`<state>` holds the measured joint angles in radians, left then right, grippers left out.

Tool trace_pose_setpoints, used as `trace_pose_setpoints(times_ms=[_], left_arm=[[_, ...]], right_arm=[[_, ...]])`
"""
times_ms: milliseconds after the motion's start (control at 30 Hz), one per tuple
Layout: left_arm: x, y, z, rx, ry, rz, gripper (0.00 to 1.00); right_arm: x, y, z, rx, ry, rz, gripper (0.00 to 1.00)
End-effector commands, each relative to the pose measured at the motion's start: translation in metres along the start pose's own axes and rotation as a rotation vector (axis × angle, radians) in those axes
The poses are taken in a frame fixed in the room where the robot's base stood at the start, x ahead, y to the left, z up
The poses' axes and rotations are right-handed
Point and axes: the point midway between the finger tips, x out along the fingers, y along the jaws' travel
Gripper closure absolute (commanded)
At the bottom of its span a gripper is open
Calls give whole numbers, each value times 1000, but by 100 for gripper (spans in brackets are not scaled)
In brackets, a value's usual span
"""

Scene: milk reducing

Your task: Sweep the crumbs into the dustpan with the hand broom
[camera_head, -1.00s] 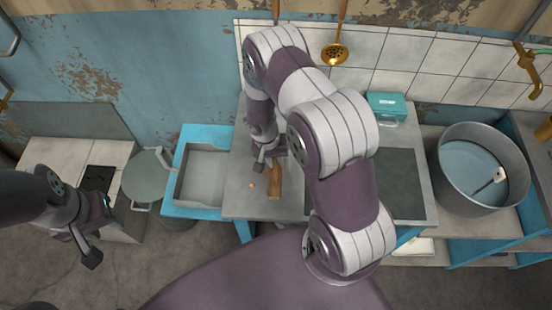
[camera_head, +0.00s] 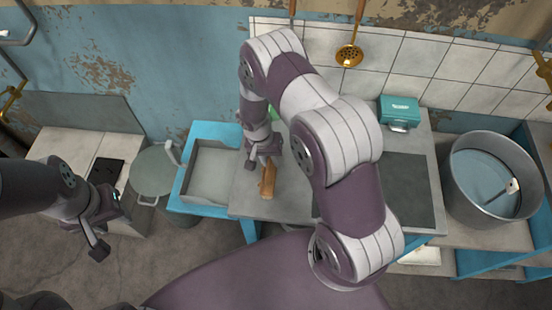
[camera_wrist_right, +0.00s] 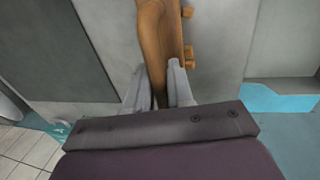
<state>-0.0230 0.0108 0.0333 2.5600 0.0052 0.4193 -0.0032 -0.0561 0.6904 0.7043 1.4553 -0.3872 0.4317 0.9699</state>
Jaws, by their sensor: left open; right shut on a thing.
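The wooden hand broom (camera_head: 267,183) is over the grey counter, near its left part. My right gripper (camera_head: 264,156) is shut on it. In the right wrist view the broom (camera_wrist_right: 158,35) sits between the fingers (camera_wrist_right: 157,84). Small brown crumbs (camera_wrist_right: 188,52) lie close along its right side there; the broom may hide others. In the head view I cannot make them out clearly. My left gripper (camera_head: 109,236) is open and empty, far left, away from the broom.
A lidded pot (camera_head: 152,172) stands further left. A teal box (camera_head: 399,112) is at the counter's back right, and a large metal pot (camera_head: 458,195) stands at the right. My right arm hides part of the counter.

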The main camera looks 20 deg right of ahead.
Motion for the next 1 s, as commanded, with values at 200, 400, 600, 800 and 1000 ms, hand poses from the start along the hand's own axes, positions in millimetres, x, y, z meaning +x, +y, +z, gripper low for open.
trace_pose_setpoints(times_ms=[200, 400, 600, 800, 1000], left_arm=[[0, 0, 0, 0, 0, 0, 57], [5, 0, 1, 0, 0, 0, 57], [12, 0, 2, 0, 0, 0, 57], [14, 0, 2, 0, 0, 0, 57], [14, 0, 2, 0, 0, 0, 57]], right_arm=[[0, 0, 0, 0, 0, 0, 100], [-1, -12, 0, -2, 1, 1, 100], [-5, -34, 0, -2, 2, 0, 100], [-9, -44, 0, 0, 0, 0, 100], [-9, -45, 0, 0, 0, 0, 100]])
